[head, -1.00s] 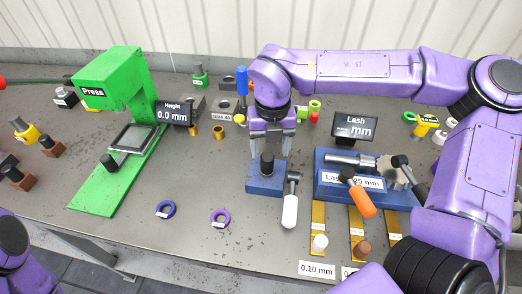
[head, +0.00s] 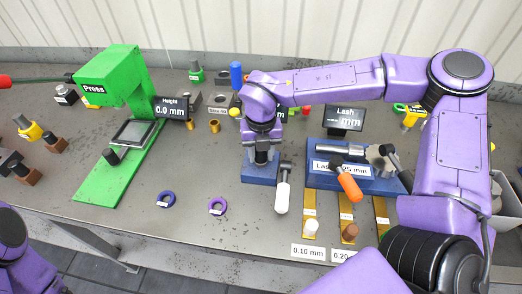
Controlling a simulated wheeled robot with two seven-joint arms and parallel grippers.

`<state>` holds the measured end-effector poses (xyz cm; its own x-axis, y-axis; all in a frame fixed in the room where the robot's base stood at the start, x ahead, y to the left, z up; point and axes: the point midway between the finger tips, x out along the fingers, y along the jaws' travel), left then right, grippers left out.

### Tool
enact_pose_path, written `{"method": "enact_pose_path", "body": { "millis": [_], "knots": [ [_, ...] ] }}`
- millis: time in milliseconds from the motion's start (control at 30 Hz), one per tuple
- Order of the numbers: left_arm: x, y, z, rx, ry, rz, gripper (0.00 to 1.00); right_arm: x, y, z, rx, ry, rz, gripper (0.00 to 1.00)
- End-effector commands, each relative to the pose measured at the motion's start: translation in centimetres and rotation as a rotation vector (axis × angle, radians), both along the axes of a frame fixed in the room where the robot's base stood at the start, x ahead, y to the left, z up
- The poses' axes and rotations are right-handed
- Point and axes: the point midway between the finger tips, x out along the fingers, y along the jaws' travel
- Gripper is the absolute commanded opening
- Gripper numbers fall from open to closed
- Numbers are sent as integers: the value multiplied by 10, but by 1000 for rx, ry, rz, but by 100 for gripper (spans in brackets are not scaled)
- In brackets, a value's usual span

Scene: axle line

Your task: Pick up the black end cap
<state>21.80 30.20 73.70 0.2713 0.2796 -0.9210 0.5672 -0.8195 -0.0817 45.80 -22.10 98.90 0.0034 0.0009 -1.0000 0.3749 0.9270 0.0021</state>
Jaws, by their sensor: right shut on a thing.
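A small black cylindrical part, which looks like the black end cap (head: 261,157), is at the blue block (head: 260,175) in the middle of the bench. My right gripper (head: 261,154) points down over the block, its fingers shut on the black part. The fingers hide some of it, and I cannot tell whether it still touches the block. Another black cylinder (head: 111,156) stands by the plate of the green press. My left gripper is out of view; only part of my left arm shows at the lower left.
A white-handled tool (head: 283,192) is close right of the blue block. A larger blue fixture (head: 325,180) with an orange handle (head: 349,188) is farther right. The green press (head: 115,75) is at left.

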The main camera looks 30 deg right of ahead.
Motion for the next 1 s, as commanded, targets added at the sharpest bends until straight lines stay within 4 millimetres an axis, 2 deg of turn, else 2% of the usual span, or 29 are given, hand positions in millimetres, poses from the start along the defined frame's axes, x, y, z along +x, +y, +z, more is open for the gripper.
{"method": "enact_pose_path", "body": {
  "millis": [167,367,467,633,800,1000],
  "knots": [
    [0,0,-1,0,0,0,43,0,-1,0,-2,3,-1,9],
    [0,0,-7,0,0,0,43,1,-1,27,-2,-5,-2,9],
    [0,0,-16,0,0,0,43,-12,7,45,-2,-7,2,9],
    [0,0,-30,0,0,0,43,-42,23,84,-2,-8,2,9],
    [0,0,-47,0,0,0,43,-82,45,104,-3,-4,2,9],
    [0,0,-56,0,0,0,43,-112,61,121,-2,0,1,9]
  ]
}}
